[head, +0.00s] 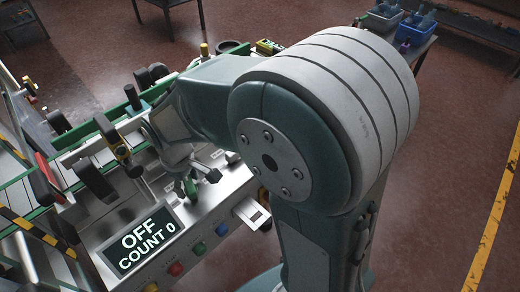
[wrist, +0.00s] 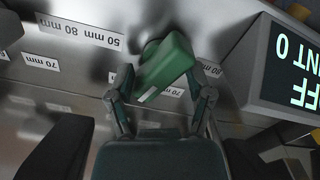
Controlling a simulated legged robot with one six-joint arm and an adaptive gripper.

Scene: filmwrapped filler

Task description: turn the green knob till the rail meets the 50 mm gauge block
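The green knob (wrist: 166,66) is in the middle of the wrist view, its bar-shaped grip turned diagonally, against a grey metal panel. My gripper (wrist: 160,76) has one finger on each side of it. The fingertips are close to its sides, but I cannot tell whether they touch it. Green rails (head: 96,124) run along the machine at left. I cannot make out the 50 mm gauge block or its distance from the rail.
A display (head: 140,240) reads OFF and COUNT 0; it stands close at right in the wrist view (wrist: 285,62). Coloured buttons (head: 198,248) line the front edge. A 50 mm label (wrist: 113,42) is left of the knob.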

